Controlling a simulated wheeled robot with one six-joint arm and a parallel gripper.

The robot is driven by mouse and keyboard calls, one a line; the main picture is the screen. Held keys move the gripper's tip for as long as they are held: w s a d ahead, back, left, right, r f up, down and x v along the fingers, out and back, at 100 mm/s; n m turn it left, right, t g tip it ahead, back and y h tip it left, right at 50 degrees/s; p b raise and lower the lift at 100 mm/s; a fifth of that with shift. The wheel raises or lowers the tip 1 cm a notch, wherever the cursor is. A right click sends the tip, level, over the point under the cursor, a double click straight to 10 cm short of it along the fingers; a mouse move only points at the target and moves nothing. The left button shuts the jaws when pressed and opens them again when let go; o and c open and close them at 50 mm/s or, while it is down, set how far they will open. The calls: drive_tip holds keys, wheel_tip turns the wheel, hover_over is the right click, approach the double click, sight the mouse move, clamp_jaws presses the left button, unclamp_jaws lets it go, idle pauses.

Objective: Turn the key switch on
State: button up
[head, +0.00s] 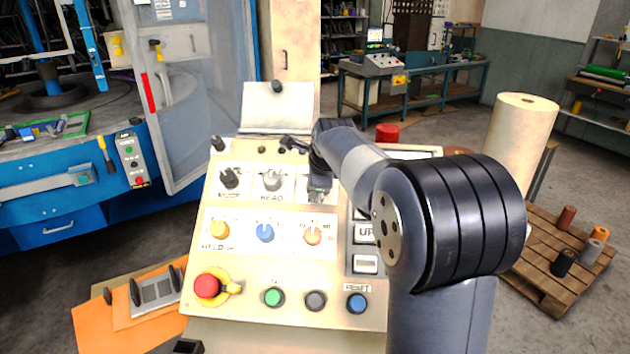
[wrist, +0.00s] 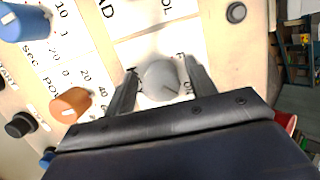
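In the wrist view a round light-grey control (wrist: 160,80) with a slot-like mark sits on a white label between the fingertips of my gripper (wrist: 161,68). It appears to be the key switch, though no separate key shows clearly. The fingers stand on either side of it with slight gaps visible. In the head view my gripper (head: 318,192) is over the right end of the panel's top row and mostly hides this control. Lettering beside it is partly covered, so its position cannot be read.
The sloped control panel (head: 250,295) also carries a grey HEAD knob (head: 271,181), a black knob (head: 229,178), a blue knob (head: 265,233) and an orange knob (head: 312,236). A red emergency button (head: 207,286) is at lower left. My arm covers the panel's right side.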

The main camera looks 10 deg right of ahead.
drive_tip(key=shift+o, duration=0.3)
drive_tip(key=b+v, duration=0.1)
drive_tip(key=v, duration=0.9)
drive_tip(key=shift+s+r, duration=0.3)
drive_tip(key=p+x, duration=0.1)
drive_tip(key=x, duration=1)
drive_tip(key=shift+r, duration=0.1)
